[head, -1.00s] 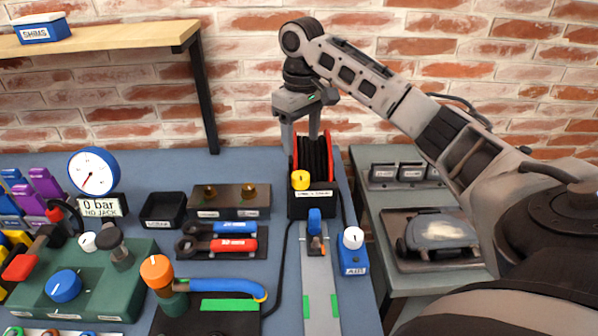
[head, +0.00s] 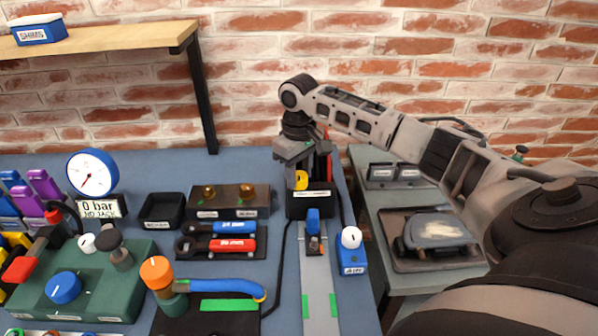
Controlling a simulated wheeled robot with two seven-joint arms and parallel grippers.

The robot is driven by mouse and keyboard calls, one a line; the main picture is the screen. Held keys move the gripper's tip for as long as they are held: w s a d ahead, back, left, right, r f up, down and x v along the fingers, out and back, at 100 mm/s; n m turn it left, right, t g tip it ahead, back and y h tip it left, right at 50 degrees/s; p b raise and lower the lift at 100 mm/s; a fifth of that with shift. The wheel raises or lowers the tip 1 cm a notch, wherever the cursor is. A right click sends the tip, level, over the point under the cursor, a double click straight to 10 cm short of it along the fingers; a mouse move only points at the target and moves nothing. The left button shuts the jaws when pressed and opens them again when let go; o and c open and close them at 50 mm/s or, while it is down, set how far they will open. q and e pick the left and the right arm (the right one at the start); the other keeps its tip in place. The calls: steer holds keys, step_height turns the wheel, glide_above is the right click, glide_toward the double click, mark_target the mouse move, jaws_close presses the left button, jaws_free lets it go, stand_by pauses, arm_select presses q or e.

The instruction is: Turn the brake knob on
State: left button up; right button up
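A yellow knob (head: 302,180) sits on the front of a black and red box (head: 312,206) at the back edge of the bench. The label below it is too small to read, so I cannot tell for sure that this is the brake knob. My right gripper (head: 305,174) points down at the box with its fingers apart. One finger is left of the yellow knob and the other to its right; the gripper partly hides the knob. I cannot tell whether the fingers touch it. My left gripper is not in view.
A white knob on a blue block (head: 351,251) and a grey rail with a blue piece (head: 314,220) stand in front of the box. Wrenches (head: 232,246) and a brass-fitted block (head: 230,200) lie left. A gauge (head: 92,174) reads 0 bar. A side table (head: 385,203) is right.

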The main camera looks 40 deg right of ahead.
steer(key=c, duration=0.4)
steer(key=shift+o, duration=0.2)
steer(key=m, duration=1)
steer(key=shift+m, duration=0.3)
stand_by(0.3)
steer(key=o, duration=1)
